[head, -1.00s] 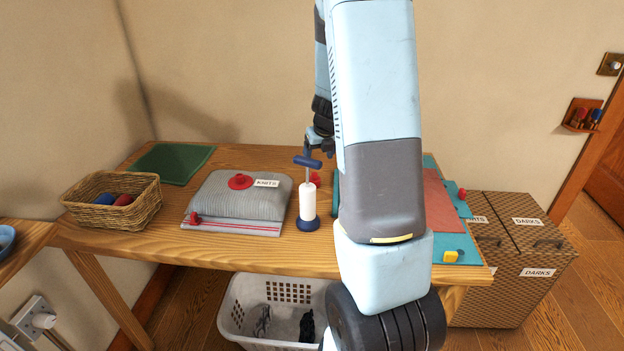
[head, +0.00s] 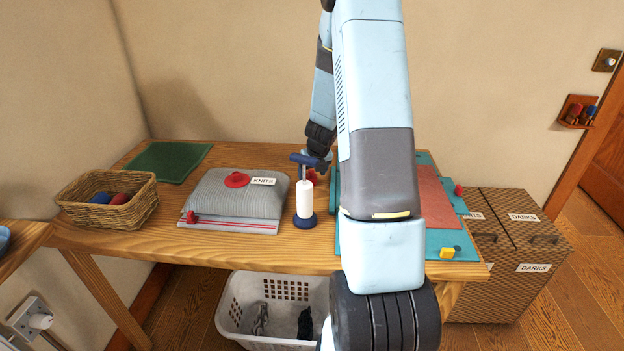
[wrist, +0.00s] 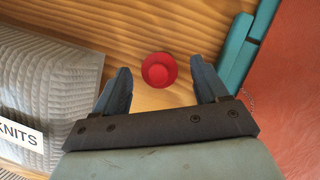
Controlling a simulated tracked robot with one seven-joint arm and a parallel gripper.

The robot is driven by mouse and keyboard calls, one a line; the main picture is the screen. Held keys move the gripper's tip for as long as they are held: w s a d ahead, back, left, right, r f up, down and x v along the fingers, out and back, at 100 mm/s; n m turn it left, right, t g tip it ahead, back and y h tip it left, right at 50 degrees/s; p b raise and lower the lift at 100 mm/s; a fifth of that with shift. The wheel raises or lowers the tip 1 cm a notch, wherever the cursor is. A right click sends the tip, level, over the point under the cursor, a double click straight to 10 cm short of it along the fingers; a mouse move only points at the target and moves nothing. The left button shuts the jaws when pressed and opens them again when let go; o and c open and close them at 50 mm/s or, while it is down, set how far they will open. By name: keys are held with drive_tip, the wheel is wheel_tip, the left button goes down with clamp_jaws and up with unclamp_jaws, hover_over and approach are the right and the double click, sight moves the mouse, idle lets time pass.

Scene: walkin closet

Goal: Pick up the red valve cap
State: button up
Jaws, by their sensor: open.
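The red valve cap (wrist: 158,72) is a small round piece with a raised centre knob, lying on the wooden table. In the wrist view it lies between and slightly beyond the fingertips of my gripper (wrist: 161,65). Both blue-grey fingers are apart, with nothing held between them. In the head view the cap (head: 311,177) shows just behind the white hand pump, partly covered by it. My gripper is mostly hidden there behind the pump's handle and my arm.
The upright pump (head: 304,200) with a blue handle stands in front of the cap. A grey bag labelled KNITS (head: 215,200), with a red disc on top (head: 237,180), lies to the left. A wicker basket (head: 140,205) stands far left.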

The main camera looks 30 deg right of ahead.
drive_tip(key=shift+x, duration=1.05)
drive_tip(key=c, duration=1.1)
